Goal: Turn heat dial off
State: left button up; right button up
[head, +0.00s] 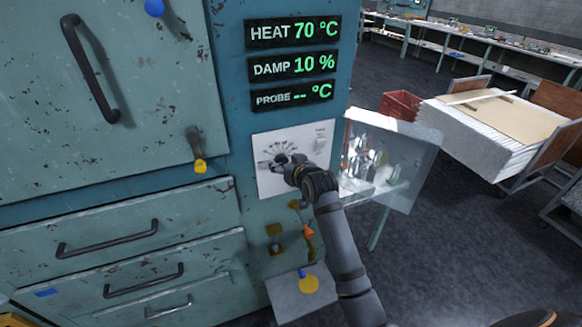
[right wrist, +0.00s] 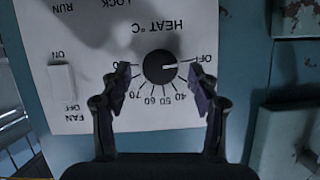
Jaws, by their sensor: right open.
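The heat dial (right wrist: 159,67) is a round black knob on a white panel (right wrist: 150,112), seen upside down in the right wrist view. Its white pointer line points right, close to the OFF mark and away from the numbers 40 to 80. My right gripper (right wrist: 160,80) is open, one finger on each side of the dial, with visible gaps in the picture; contact is not seen. In the head view my right gripper (head: 289,168) covers most of the dial. The heat display (head: 293,31) reads 70 °C. My left gripper is not in view.
A fan switch (right wrist: 63,85) sits beside the dial on the same panel. A glass-sided case (head: 388,160) stands just right of the panel. Below are valves with orange and yellow handles (head: 308,231). Cabinet doors and drawers (head: 110,245) fill the left.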

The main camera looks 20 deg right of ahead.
jog(key=v, duration=1)
jog(key=shift+r, duration=0.1)
